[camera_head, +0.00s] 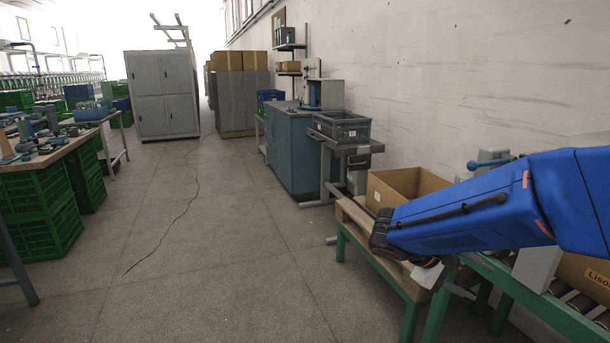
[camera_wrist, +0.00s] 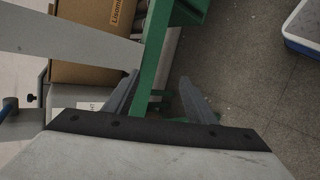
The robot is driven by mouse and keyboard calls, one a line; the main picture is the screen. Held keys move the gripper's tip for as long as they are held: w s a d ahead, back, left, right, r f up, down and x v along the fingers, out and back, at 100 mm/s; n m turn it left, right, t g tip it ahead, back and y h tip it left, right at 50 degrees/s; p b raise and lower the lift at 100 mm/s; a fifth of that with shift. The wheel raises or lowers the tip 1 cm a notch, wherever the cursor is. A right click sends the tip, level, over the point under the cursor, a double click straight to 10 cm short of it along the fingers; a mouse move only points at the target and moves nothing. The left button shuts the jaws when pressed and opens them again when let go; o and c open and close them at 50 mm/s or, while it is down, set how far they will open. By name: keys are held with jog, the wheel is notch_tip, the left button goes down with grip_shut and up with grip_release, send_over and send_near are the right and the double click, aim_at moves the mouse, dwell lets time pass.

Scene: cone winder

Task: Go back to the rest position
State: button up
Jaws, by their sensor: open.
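My gripper (camera_wrist: 160,80) shows in the wrist view with its two grey fingers apart and nothing held between them. A green frame bar (camera_wrist: 157,70) runs behind the gap between the fingers. In the head view my blue arm reaches in from the right, and its pale wrist end hangs over the green conveyor frame (camera_head: 545,305) near a low green-legged stand. Only a small part of my gripper (camera_head: 458,290) shows there. I cannot tell whether it touches the frame.
An open cardboard box (camera_head: 408,184) stands by the wall, partly behind my arm. A labelled carton (camera_wrist: 92,42) lies on the conveyor, beside a grey plate (camera_wrist: 60,35). A blue-and-white container (camera_wrist: 304,28) is on the floor. The aisle floor (camera_head: 200,240) is clear.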

jog(key=s+a+f+m+t+y, duration=0.1)
jog(key=s+a+m+t+y, duration=0.1)
jog(key=s+a+y, duration=0.3)
jog(key=s+a+m+t+y, duration=0.1)
jog(key=s+a+y, duration=0.4)
jog(key=s, duration=0.7)
jog(key=shift+f+m+t+y, duration=0.4)
jog(key=shift+t+y, duration=0.2)
jog(key=shift+y, duration=0.2)
jog(key=shift+s, duration=0.1)
jog(key=shift+c, duration=0.6)
